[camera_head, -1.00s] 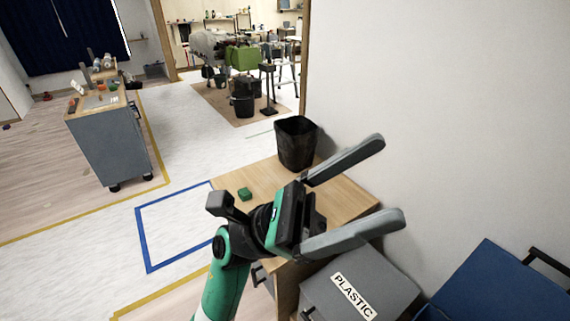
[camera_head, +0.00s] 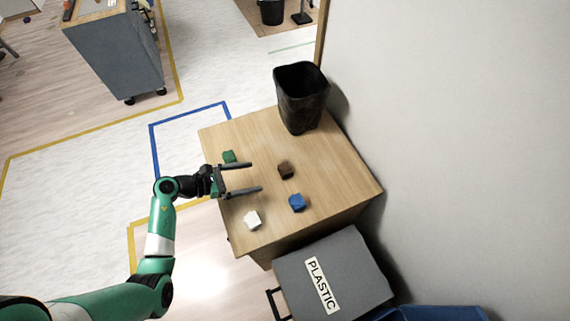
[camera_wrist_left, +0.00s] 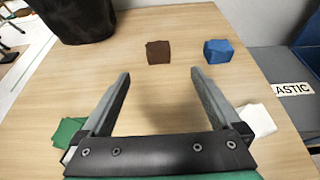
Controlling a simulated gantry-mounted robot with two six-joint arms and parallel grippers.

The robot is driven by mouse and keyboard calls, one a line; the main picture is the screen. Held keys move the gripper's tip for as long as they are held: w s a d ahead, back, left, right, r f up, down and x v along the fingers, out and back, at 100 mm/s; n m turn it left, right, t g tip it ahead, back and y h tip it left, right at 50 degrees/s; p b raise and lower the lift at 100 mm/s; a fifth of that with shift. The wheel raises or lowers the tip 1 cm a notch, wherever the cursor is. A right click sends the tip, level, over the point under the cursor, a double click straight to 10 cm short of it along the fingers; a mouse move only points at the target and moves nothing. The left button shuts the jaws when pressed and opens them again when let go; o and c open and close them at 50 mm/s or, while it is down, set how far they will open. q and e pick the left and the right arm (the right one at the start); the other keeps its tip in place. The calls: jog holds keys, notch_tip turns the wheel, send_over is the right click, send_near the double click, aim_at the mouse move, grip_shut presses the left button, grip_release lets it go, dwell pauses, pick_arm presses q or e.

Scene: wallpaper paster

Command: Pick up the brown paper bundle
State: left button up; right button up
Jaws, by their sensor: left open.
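The brown paper bundle (camera_head: 285,170) lies on the wooden table, to the right of my left gripper. In the left wrist view the brown bundle (camera_wrist_left: 158,52) sits ahead of the fingertips, roughly between their lines and apart from them. My left gripper (camera_head: 255,177) is open and empty over the table's left part; its two fingers also show in the left wrist view (camera_wrist_left: 160,78). My right gripper is not in view.
A blue bundle (camera_head: 297,203), a white bundle (camera_head: 252,220) and a green bundle (camera_head: 229,157) lie around the gripper on the table (camera_head: 330,180). A black bin (camera_head: 302,97) stands at the table's back. A grey PLASTIC bin (camera_head: 345,270) stands in front; a wall is right.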

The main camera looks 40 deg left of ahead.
aim_at(280, 171)
pick_arm(q)
jog(key=shift+w+a+r, duration=0.1)
jog(key=shift+w, duration=0.2)
jog(key=b+x, duration=0.2)
jog(key=x, duration=0.4)
jog(key=shift+w, duration=0.3)
jog(key=b+x, duration=0.1)
jog(key=x, duration=0.1)
jog(key=b+x, duration=0.1)
jog(key=x, duration=0.1)
jog(key=shift+d+f, duration=0.25)
jog(key=shift+f, duration=0.15)
jog(key=shift+w+d, duration=0.15)
jog(key=shift+w, duration=0.3)
jog(key=c, duration=1.4)
jog(key=shift+r, duration=0.5)
notch_tip(280, 171, up, 3)
jog(key=shift+f+p, duration=0.1)
jog(key=shift+p, duration=0.95)
jog(key=s+d+r+p, duration=0.1)
jog(key=s+r+p, duration=0.1)
jog(key=s+r, duration=0.1)
jog(key=s+d+r+p, duration=0.1)
jog(key=s+r+p, duration=0.1)
jog(key=s, duration=0.4)
jog(key=s+d+r+p, duration=0.2)
jog(key=s+r, duration=0.2)
jog(key=shift+s+r, duration=0.1)
jog(key=shift+s, duration=0.2)
